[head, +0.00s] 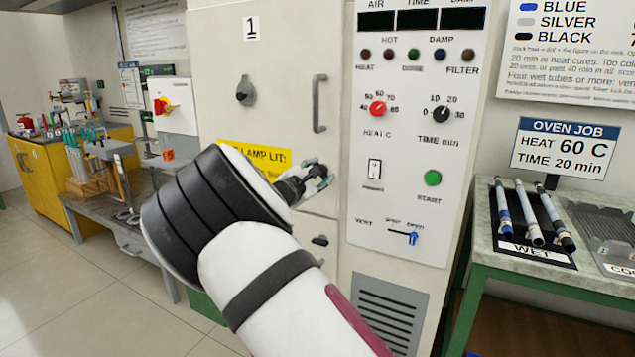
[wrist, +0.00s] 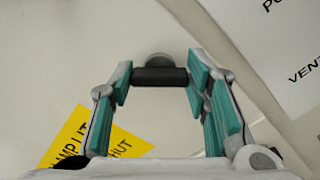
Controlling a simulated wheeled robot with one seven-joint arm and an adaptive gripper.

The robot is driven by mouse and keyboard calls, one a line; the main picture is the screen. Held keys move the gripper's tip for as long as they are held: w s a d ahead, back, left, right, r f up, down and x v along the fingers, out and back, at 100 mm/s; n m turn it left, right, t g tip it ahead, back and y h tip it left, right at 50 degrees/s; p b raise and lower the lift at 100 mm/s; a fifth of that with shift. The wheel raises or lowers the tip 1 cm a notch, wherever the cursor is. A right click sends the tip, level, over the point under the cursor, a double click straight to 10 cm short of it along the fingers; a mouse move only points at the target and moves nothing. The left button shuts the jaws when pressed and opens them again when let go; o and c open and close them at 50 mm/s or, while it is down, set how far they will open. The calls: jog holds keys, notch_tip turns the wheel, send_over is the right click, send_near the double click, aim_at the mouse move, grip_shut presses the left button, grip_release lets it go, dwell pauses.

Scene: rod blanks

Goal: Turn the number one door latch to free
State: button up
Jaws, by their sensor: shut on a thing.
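The oven door with the number 1 plate (head: 251,28) is cream and looks shut. Its grey pull handle (head: 319,103) stands upright near the right edge. My gripper (head: 320,174) is at the door's lower right, below this handle. In the wrist view my gripper (wrist: 160,78) has its teal-padded fingers on both ends of a dark bar, the door latch (wrist: 160,76). The bar lies about level across that picture, with a round grey part just above it. In the head view my gripper mostly hides the latch.
The yellow label (head: 250,153) is partly behind my arm. The control panel (head: 400,215) is close on the right. A small dark fitting (head: 320,240) is below. The green table (head: 490,262) with rods stands right.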

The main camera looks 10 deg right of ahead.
jog(key=m+b, duration=0.2)
jog(key=b, duration=0.2)
jog(key=m+b, duration=0.3)
jog(key=b, duration=0.2)
jog(key=m+b, duration=0.3)
jog(key=b, duration=0.1)
jog(key=shift+f, duration=0.25)
jog(key=shift+r+b, duration=0.1)
jog(key=shift+b, duration=0.55)
jog(key=o, duration=1.2)
jog(key=shift+c, duration=0.2)
jog(key=v, duration=1.2)
